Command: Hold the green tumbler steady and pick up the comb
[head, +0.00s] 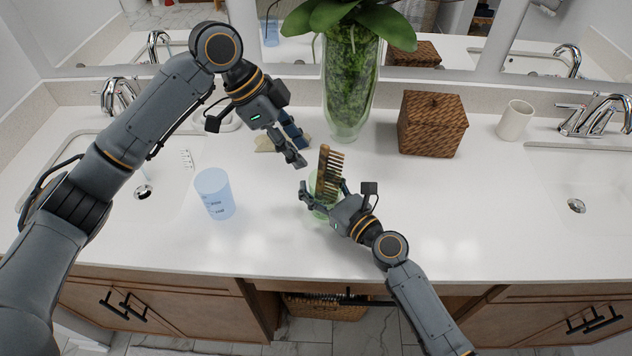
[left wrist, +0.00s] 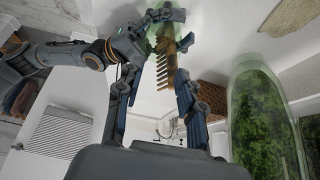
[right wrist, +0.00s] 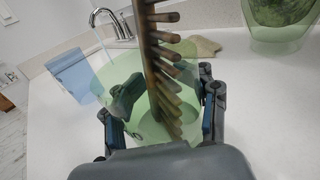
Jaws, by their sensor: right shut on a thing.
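The green tumbler (head: 318,188) stands on the white counter, translucent, with the brown wooden comb (head: 326,172) upright in it, teeth to the right. My right gripper (head: 322,196) is shut around the tumbler's sides; the tumbler (right wrist: 165,85) and comb (right wrist: 162,60) fill the middle of the right wrist view. My left gripper (head: 292,150) is open and empty, above and beside the comb's top. In the left wrist view the comb (left wrist: 166,65) shows between the open fingers, beyond their tips, and the tumbler is partly hidden by my right gripper.
A blue tumbler (head: 214,193) stands to the left. A glass vase (head: 348,90) with a plant stands behind. A woven box (head: 432,124) and a white cup (head: 514,120) stand at the back right. A tan flat object (head: 266,144) lies behind my left gripper. The front right counter is clear.

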